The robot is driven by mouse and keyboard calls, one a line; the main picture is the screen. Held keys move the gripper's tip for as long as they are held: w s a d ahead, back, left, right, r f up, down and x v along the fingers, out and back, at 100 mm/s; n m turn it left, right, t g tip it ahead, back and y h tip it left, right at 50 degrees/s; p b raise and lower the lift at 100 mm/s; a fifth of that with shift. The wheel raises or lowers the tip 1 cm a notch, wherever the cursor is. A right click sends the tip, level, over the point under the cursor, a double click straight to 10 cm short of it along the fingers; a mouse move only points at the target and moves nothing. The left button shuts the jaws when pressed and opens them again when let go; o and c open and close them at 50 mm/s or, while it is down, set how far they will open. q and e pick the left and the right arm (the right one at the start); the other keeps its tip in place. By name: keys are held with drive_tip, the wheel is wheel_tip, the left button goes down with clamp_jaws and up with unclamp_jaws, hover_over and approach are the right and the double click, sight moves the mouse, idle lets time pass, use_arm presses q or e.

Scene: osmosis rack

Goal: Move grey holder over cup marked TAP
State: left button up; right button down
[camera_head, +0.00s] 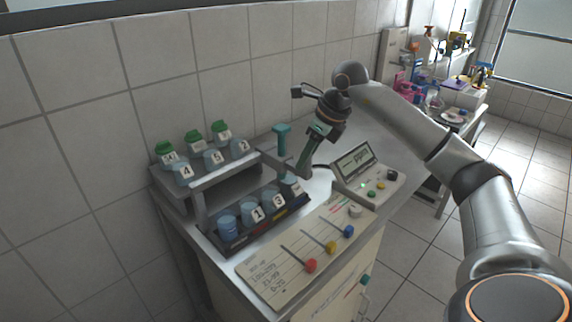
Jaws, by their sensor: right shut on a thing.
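My right gripper (318,134) comes in from the right and is shut on the upright teal handle (305,156) of the grey holder (284,164). The holder is a grey bar at the right end of the rack, above the back right of the lower cup row. Below it, a black tray (268,226) holds blue cups in a row. Cups marked 1 (251,212) and 3 (271,201) are in the middle. The front-left cup (227,228) has no mark I can read. The back-right cup (290,186) is partly hidden. I cannot make out TAP. My left gripper is not in view.
The rack's upper shelf (204,180) holds cups and green-capped bottles along the tiled wall. A second teal post (282,139) stands behind the holder. A display box (361,169) and a panel with coloured knobs (300,255) lie to the right and front.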

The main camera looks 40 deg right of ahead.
drive_tip(key=d, duration=0.3)
drive_tip(key=shift+w+r, duration=0.1)
drive_tip(key=shift+w, duration=0.05)
drive_tip(key=c, duration=0.6)
unclamp_jaws()
drive_tip(key=p+v, duration=0.1)
drive_tip(key=v, duration=1.1)
drive_tip(key=shift+d+r, duration=0.1)
drive_tip(key=shift+r, duration=0.1)
drive_tip(key=shift+s, duration=0.2)
